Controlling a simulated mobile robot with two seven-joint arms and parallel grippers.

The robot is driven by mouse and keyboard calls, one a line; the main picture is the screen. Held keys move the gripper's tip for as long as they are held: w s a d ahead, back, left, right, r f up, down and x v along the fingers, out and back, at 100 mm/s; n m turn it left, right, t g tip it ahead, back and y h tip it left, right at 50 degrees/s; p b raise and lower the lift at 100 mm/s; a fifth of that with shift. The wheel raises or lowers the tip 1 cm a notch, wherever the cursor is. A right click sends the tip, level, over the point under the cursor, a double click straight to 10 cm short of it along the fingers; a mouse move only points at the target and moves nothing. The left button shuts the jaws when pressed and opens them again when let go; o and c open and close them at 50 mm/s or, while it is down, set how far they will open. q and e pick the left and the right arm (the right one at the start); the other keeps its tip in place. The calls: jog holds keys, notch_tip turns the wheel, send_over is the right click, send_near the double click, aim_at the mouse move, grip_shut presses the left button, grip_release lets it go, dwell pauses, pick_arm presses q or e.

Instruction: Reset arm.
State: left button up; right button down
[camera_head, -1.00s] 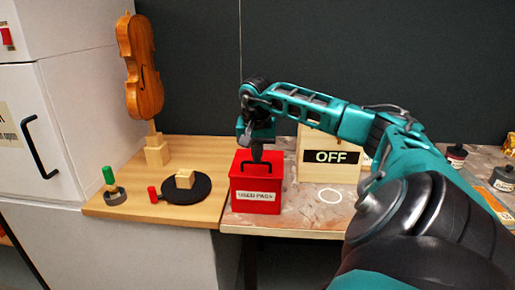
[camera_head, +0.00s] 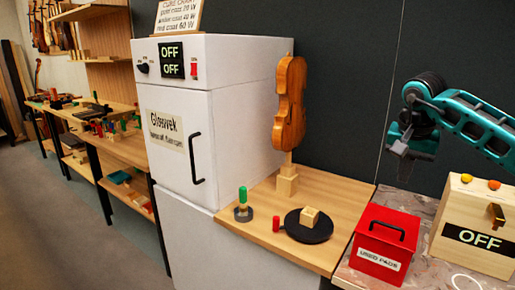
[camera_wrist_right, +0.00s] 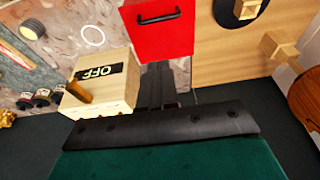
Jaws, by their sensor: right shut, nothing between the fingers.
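My right gripper (camera_head: 398,150) hangs in the air at the right of the head view, above and behind the red "USED PADS" bin (camera_head: 384,246). It is shut and holds nothing. My left gripper is in no view.
A wooden box with an "OFF" sign (camera_head: 475,237) stands right of the bin. A violin (camera_head: 290,105) stands upright on a block behind a black disc (camera_head: 309,232). A white cabinet (camera_head: 225,135) rises at left. Small bottles (camera_wrist_right: 42,97) stand beyond the box.

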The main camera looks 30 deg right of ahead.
jog(key=w+a+f+m+y, duration=0.1)
jog(key=w+a+f+y, duration=0.2)
jog(key=a, duration=0.4)
jog(key=w+a+f+m+t+y, duration=0.1)
jog(key=a+f+y, duration=0.2)
jog(key=a+f, duration=0.3)
jog(key=w+a+f+m+y, duration=0.1)
jog(key=w+a+f+y, duration=0.2)
jog(key=a, duration=0.5)
jog(key=s+a+f+m+t+y, duration=0.25)
jog(key=a+m+t+y, duration=0.25)
jog(key=a+m+y, duration=0.8)
jog(key=s+a+f+n+t+h, duration=0.1)
jog(key=s+f+n+h, duration=0.5)
jog(key=n, duration=0.9)
jog(key=s+a+f+n+t+h, duration=0.2)
jog(key=s+f+n+h, duration=0.4)
jog(key=f+n+h, duration=0.5)
notch_tip(320, 180, down, 4)
jog(key=a+n, duration=0.1)
jog(key=n, duration=0.4)
jog(key=shift+s, duration=0.4)
jog(key=shift+r, duration=0.1)
